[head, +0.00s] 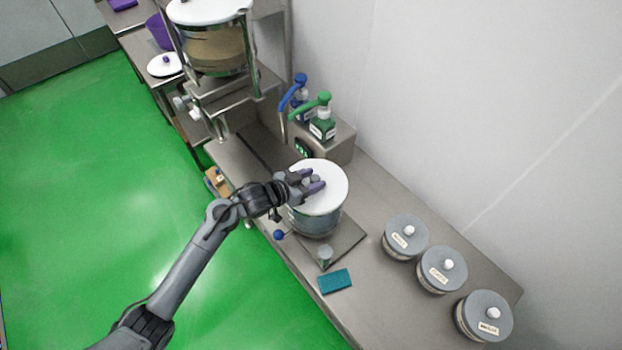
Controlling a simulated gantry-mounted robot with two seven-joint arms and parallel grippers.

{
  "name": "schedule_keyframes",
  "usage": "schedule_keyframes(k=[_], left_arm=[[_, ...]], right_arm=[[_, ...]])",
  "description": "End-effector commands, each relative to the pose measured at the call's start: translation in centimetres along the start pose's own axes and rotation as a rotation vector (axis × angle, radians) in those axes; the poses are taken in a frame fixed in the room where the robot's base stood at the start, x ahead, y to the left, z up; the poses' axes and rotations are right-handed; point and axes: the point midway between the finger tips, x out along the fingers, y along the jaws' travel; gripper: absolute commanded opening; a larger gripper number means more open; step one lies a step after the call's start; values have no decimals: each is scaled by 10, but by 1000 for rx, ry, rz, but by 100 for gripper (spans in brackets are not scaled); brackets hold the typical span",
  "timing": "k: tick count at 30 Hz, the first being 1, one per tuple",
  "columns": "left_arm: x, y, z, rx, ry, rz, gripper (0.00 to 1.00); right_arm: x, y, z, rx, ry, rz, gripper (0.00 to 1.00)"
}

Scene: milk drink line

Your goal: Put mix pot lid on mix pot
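The mix pot (313,222) is a clear or metallic round pot on the steel counter, at the middle of the head view. The white round mix pot lid (333,198) is at its top and covers the mouth from this angle. I cannot tell whether it rests fully on the rim or sits slightly above it. My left gripper (314,181) is over the lid, its purple-tipped fingers on either side of the lid's small knob. Whether the fingers grip the knob or only surround it is unclear. My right gripper is not in view.
A teal sponge (335,281) lies in front. Three grey-lidded jars (442,269) line the right. A tall dispenser (215,45) and a white lid (165,65) are at the back left.

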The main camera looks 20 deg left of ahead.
Motion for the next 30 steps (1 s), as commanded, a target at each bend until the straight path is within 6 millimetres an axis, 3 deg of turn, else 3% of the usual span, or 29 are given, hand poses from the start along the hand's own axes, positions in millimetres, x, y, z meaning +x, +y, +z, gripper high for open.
schedule_keyframes(k=[14,30], left_arm=[[-7,-1,-2,0,-1,-1,55],[-96,0,-2,3,-2,0,55]], right_arm=[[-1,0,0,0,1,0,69],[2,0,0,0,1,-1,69]])
